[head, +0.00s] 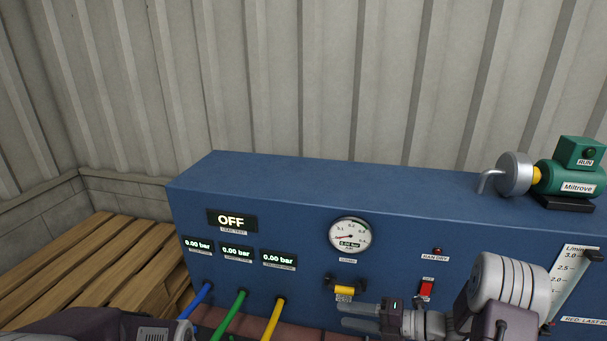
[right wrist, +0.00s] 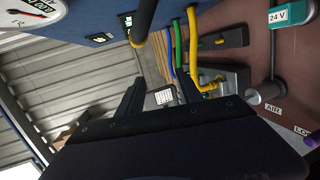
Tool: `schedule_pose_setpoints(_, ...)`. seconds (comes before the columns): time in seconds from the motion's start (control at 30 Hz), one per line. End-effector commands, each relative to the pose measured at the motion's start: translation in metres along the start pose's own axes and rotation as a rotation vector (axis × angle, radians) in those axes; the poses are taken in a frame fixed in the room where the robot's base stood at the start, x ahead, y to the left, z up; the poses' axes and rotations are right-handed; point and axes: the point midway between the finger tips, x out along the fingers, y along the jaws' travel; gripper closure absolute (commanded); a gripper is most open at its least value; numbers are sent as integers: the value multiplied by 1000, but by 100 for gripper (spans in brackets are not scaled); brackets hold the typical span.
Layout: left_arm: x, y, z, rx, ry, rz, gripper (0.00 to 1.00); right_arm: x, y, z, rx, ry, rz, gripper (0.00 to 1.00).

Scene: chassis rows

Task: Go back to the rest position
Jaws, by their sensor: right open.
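My right gripper (head: 360,316) is in front of the blue cabinet's face, its two fingers pointing left, just below a small valve with a yellow handle (head: 345,290). In the right wrist view the right gripper (right wrist: 160,90) has its dark fingers apart, with nothing held between them. A dark bar with a yellow end (right wrist: 143,22) shows beyond the fingers there. My left arm shows only as a dark link at the bottom left of the head view; its gripper is out of sight.
The blue cabinet (head: 300,190) carries displays, a round gauge (head: 350,235) and a red switch (head: 426,289). Blue, green (head: 232,315) and yellow hoses run down from its front. A green pump (head: 570,178) stands on top. Wooden pallets (head: 70,265) lie at left.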

Motion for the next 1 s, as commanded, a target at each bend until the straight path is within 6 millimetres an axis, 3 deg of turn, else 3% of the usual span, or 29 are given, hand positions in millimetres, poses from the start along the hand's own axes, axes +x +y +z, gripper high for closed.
schedule_pose_setpoints(0.03,10,0,1,0,0,0,64,12,-10,-34,-209,132,-87,58)
schedule_pose_setpoints(0.1,21,0,2,0,0,0,64,14,-33,-94,-655,411,-214,58)
schedule_pose_setpoints(0.2,34,-1,4,0,-1,0,64,-14,-72,-148,-1349,868,-263,58)
schedule_pose_setpoints(0.3,44,-1,5,0,0,0,64,-48,-97,-159,-1987,1323,-157,58)
schedule_pose_setpoints(0.43,51,-1,6,0,0,0,64,-69,-104,-144,-2556,1793,102,58)
schedule_pose_setpoints(0.47,52,-1,6,0,0,0,64,-70,-104,-140,2482,-1759,-149,58)
schedule_pose_setpoints(0.6,53,-1,6,0,0,0,64,-72,-99,-131,2224,-1625,-254,58)
schedule_pose_setpoints(1.0,52,-1,6,0,0,0,64,-73,-98,-130,2207,-1618,-263,58)
